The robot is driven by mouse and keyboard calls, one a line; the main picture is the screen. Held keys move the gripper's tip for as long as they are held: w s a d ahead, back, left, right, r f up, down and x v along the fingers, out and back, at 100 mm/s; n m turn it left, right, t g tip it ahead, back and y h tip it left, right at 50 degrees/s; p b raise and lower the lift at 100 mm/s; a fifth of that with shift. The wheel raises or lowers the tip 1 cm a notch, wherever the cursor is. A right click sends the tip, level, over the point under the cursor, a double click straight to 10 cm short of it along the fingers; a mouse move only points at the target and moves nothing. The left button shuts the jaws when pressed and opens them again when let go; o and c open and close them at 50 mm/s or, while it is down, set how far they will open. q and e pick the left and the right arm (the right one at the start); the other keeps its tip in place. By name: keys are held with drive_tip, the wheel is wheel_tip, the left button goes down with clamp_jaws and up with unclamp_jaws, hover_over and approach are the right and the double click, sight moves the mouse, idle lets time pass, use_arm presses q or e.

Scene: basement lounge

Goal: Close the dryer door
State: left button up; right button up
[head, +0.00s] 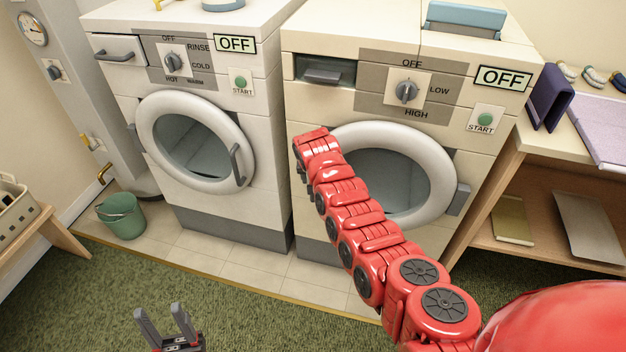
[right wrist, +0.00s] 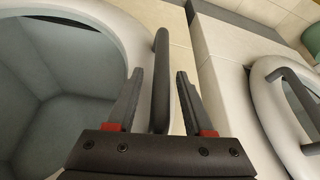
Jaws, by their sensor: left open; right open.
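The dryer (head: 470,60) is the right machine in the head view, with an OFF/LOW/HIGH dial. Its round door (head: 440,160) has a pale ring and dark glass; whether it is flush or slightly ajar I cannot tell. My red right arm crosses its left side and hides the handle there. In the right wrist view my right gripper (right wrist: 160,72) is open, with one finger on each side of the dark bar handle (right wrist: 161,90); gaps show on both sides. The door ring (right wrist: 120,35) is left of it. My left gripper (head: 165,328) is open and empty, low in the head view.
The washer (head: 210,215) stands left of the dryer, its door (head: 150,110) looking closed. A green bucket (head: 122,220) is on the tiles beside it. A wooden shelf table (head: 510,150) stands close on the dryer's right. Green carpet (head: 250,310) in front is clear.

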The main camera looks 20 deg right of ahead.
drive_tip(key=shift+s, duration=0.1)
drive_tip(key=shift+s+a+r, duration=0.15)
drive_tip(key=shift+a+r, duration=0.05)
drive_tip(key=shift+r, duration=0.25)
drive_tip(key=p+v, duration=0.3)
drive_tip(key=v, duration=1.3)
drive_tip(key=shift+r, duration=0.2)
drive_tip(key=shift+d, duration=0.1)
